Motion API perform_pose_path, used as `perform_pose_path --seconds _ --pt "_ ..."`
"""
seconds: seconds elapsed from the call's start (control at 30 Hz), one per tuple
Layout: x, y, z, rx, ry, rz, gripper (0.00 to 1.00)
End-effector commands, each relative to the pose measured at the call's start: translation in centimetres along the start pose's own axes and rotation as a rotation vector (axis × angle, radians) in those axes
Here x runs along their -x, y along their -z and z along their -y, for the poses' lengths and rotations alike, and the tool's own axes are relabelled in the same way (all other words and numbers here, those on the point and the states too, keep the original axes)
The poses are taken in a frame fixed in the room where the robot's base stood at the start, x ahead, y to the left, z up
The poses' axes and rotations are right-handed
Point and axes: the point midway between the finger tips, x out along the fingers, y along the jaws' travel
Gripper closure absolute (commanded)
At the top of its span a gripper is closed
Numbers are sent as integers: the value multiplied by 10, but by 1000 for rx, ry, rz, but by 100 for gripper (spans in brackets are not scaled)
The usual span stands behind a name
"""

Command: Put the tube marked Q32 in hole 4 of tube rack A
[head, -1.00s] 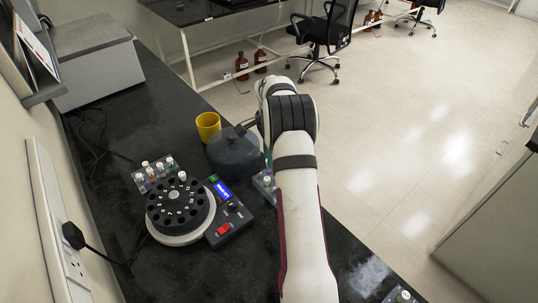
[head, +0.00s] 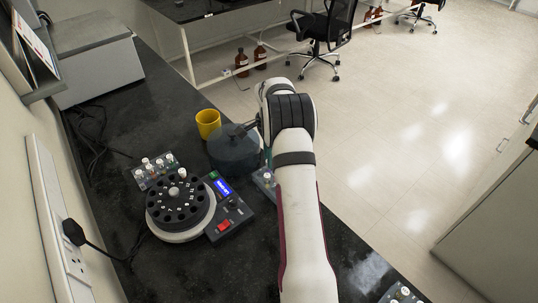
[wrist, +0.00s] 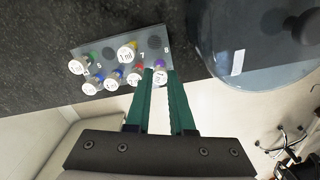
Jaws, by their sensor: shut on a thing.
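In the wrist view, my gripper (wrist: 158,73) has its green fingers closed around a white-capped tube with purple on it (wrist: 160,77). The tube is at the end of a grey rack (wrist: 108,46), near the number 8. I cannot tell whether it is seated or lifted. Several other white-capped tubes stand in this rack, some marked 1 ml. In the head view, my arm hides most of the gripper and part of a rack (head: 264,181). Another rack (head: 141,180) with several capped tubes stands behind the rotor. I cannot read Q32 or any rack letter.
A translucent blue-grey lid (head: 233,152) with a knob is close beside my gripper. A machine with a numbered black rotor (head: 160,208) and control panel (head: 227,216) stands to the left. A yellow cup (head: 208,123) is behind. Another rack (head: 401,294) is at the lower right edge.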

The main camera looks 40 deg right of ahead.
Motion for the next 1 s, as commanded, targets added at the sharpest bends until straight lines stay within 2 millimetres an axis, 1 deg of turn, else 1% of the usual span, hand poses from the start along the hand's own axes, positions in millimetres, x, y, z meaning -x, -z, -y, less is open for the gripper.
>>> perform_pose_path --seconds 0.17,0.37,0.4,0.57,0.6,0.77,0.8,0.87,1.0 --pt "-5 0 0 1 0 0 100" --pt "-5 0 0 0 0 0 100" --pt "-5 0 0 0 0 0 75" --pt "-5 0 0 0 0 0 46" --pt "-5 0 0 0 0 0 44" --pt "-5 0 0 0 0 0 44" --pt "-5 0 0 0 0 0 37" --pt "-5 0 0 0 0 0 26" --pt "-5 0 0 0 -1 0 26"
